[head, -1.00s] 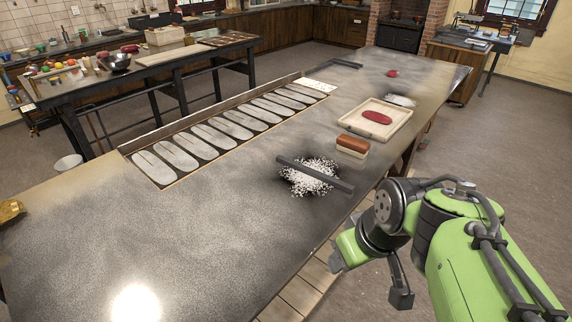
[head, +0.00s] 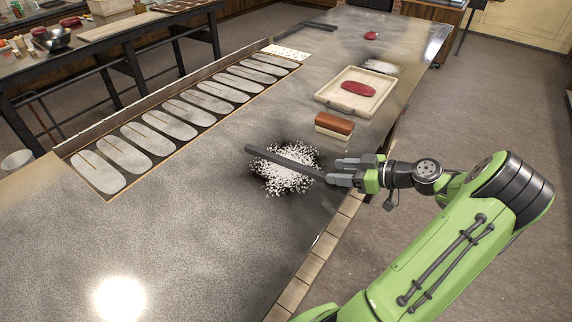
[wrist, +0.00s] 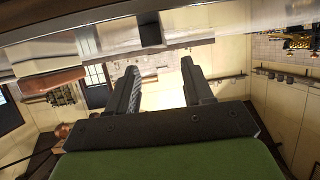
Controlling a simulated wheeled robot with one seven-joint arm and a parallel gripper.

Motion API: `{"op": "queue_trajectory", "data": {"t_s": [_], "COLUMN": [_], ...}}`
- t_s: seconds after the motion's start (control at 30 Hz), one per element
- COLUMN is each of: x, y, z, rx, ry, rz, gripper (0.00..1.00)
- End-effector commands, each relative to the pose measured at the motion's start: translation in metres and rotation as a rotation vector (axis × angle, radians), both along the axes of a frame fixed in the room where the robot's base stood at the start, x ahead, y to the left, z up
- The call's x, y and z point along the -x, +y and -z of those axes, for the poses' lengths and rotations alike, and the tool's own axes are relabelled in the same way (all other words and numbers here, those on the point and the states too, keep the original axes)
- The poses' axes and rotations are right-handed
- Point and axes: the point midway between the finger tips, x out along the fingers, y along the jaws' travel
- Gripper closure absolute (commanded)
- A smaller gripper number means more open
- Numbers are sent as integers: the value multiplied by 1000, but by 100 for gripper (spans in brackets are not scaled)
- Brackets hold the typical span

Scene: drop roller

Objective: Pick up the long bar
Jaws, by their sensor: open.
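The long bar (head: 283,159) is dark and straight. It lies slantwise across a white speckled patch on the worktable, in the middle of the head view. My gripper (head: 336,171) is at the table's right edge, level with the bar's near right end, with its fingers pointing left along the bar. In the wrist view my gripper (wrist: 158,75) is open, with nothing between the fingers. A dark square beyond the fingertips looks like the end of the bar (wrist: 150,31). Whether a fingertip touches the bar cannot be told.
The worktable (head: 185,225) has wide bare room at the front left. A brown-and-cream block (head: 335,124) stands just behind the bar. A wooden tray (head: 325,95) with a red oval piece (head: 358,89) lies farther back. A rack of oval plates (head: 165,123) runs along the left.

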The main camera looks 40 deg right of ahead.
Motion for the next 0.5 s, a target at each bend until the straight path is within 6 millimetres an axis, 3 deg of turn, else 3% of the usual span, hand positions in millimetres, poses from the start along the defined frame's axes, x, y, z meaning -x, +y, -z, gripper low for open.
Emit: {"op": "queue_trajectory", "data": {"t_s": [0.5], "x": [-70], "y": [31], "z": [31], "rx": [-2], "ry": [3], "rz": [-1], "gripper": [49]}}
